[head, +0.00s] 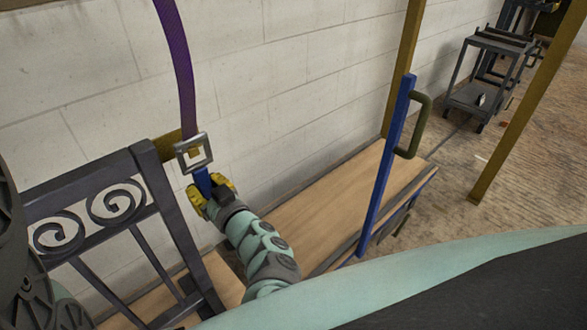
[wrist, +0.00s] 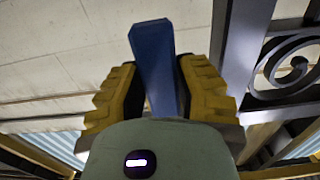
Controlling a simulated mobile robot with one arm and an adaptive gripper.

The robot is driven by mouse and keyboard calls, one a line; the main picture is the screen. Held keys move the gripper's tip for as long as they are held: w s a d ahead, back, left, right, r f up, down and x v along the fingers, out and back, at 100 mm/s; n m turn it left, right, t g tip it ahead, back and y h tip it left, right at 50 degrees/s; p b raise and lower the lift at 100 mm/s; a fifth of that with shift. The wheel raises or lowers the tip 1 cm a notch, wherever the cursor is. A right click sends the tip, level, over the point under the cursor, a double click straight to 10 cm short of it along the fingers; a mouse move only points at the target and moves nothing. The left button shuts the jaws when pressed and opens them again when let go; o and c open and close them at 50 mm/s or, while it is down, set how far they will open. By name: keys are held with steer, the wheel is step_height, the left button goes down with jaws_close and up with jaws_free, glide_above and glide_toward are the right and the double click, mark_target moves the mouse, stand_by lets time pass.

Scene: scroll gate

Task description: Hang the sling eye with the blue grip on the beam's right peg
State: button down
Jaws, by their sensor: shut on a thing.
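A purple sling (head: 178,60) comes down from the top of the head view to a square metal eye (head: 207,153). A blue grip (head: 202,183) hangs below the eye. My gripper (head: 211,194) has its yellow fingers shut on this grip, which also shows between the fingers in the wrist view (wrist: 152,58). A yellow-brown bar (head: 165,146), perhaps the beam, shows just left of the eye. A yellowish bit shows through the eye's opening; I cannot tell whether the eye is around a peg or in front of it.
A dark scroll gate (head: 150,190) stands close left of my gripper; its post also shows in the wrist view (wrist: 243,45). A wooden deck (head: 300,220) lies below. A blue post (head: 385,175) with a green handle (head: 418,125) stands to the right. A grey cart (head: 480,75) stands far back.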

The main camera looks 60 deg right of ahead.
steer(key=shift+p+v, duration=0.75)
steer(key=shift+v, duration=1.05)
steer(key=p+v, duration=0.1)
steer(key=v, duration=0.4)
steer(key=shift+p, duration=0.35)
